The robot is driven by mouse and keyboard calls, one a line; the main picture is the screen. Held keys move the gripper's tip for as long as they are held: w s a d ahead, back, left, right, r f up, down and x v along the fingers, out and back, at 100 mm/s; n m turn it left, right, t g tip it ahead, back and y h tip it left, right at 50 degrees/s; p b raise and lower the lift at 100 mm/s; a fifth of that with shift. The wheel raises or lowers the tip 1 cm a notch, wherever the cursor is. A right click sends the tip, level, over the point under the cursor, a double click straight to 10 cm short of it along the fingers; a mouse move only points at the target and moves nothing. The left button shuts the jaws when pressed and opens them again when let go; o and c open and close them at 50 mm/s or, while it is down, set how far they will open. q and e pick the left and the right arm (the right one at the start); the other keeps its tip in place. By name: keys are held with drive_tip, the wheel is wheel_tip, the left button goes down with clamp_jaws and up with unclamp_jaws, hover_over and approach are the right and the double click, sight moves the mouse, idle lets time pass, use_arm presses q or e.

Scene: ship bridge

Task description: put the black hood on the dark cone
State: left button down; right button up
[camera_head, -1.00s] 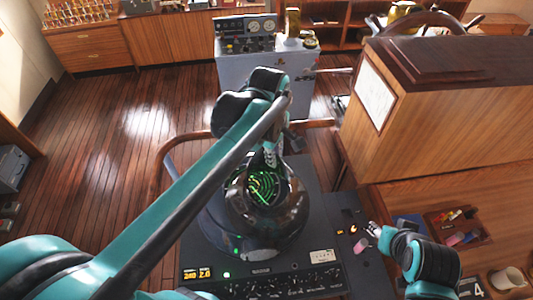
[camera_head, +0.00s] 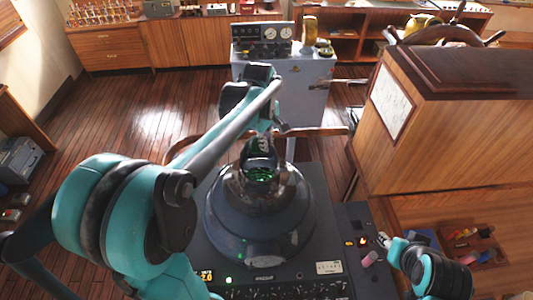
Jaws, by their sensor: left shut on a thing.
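The dark cone (camera_head: 224,214) rises from the console in the middle of the head view, wide at the base. The glossy black hood (camera_head: 240,184) is at its narrow top, with green screen glow showing through its opening. My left gripper (camera_head: 260,150) is shut on the hood at its far upper side. I cannot tell whether the hood rests on the cone or hangs just above it. My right gripper (camera_head: 384,240) is low at the right, beside the console, apart from cone and hood; its finger gap is too small to read.
The console (camera_head: 325,240) has lit buttons and a pink knob-like thing (camera_head: 369,258) near my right gripper. A wooden cabinet (camera_head: 455,140) stands at the right, with a tray of small items (camera_head: 470,242) below it. A grey instrument stand (camera_head: 275,75) is behind. The floor at left is clear.

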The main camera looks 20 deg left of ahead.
use_arm(q)
wheel_tip(320, 180, down, 4)
drive_tip(key=shift+w+f+b, duration=0.1)
drive_tip(key=shift+w+b, duration=0.05)
drive_tip(key=shift+b, duration=1.1)
drive_tip(key=shift+r, duration=0.2)
drive_tip(key=shift+f, duration=0.2)
drive_tip(key=c, duration=1.7)
unclamp_jaws()
drive_tip(key=shift+r, duration=0.1)
